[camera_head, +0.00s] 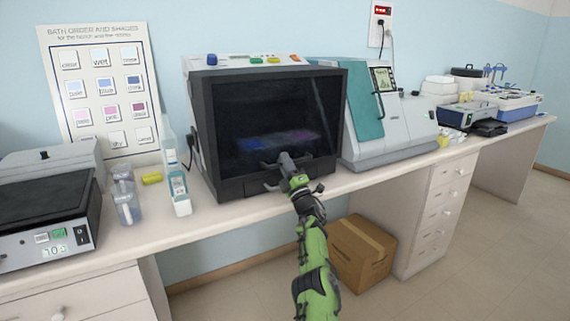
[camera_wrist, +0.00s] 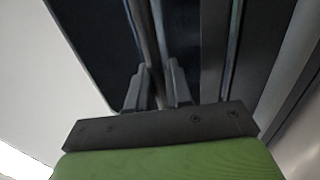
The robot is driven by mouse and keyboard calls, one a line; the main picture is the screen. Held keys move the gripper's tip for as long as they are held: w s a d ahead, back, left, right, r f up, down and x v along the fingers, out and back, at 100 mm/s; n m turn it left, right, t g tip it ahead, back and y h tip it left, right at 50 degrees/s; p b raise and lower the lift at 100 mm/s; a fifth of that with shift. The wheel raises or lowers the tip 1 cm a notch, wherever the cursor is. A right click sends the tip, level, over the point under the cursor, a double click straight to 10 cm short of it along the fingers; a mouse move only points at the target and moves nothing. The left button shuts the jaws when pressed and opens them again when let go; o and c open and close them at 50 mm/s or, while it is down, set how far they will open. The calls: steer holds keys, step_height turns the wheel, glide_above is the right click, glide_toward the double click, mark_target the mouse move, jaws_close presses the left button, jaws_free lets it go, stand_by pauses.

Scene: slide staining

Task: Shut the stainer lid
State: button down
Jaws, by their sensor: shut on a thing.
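The stainer (camera_head: 193,118) is a pale box-shaped machine in the middle of the bench. Its lid (camera_head: 330,120) is a dark framed, see-through panel that covers the front, with blurred blue and pink shapes showing behind it. My gripper (camera_head: 272,174) is at the lower part of this front, shut on a bar-like handle. In the wrist view the two fingers (camera_wrist: 157,82) close on either side of the handle bar (camera_wrist: 148,40). Whether the lid sits flush against the body cannot be told, as my gripper hides part of the lower edge.
A grey machine with a teal cover (camera_head: 366,104) stands close on the right. Bottles (camera_head: 179,188) and a hotplate (camera_head: 45,215) stand on the left. A cardboard box (camera_head: 361,252) is on the floor under the bench. The floor in front is clear.

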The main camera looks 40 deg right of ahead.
steer(key=c, duration=1.2)
jaws_free()
steer(key=shift+d+f, duration=0.1)
steer(key=shift+f, duration=0.2)
steer(key=shift+f, duration=0.2)
steer(key=shift+s+f+b, duration=0.2)
steer(key=shift+f+b, duration=0.15)
steer(key=shift+b, duration=0.1)
steer(key=r+p+v, duration=0.1)
steer(key=v, duration=1)
steer(key=shift+s+a, duration=0.2)
steer(key=shift+a, duration=0.05)
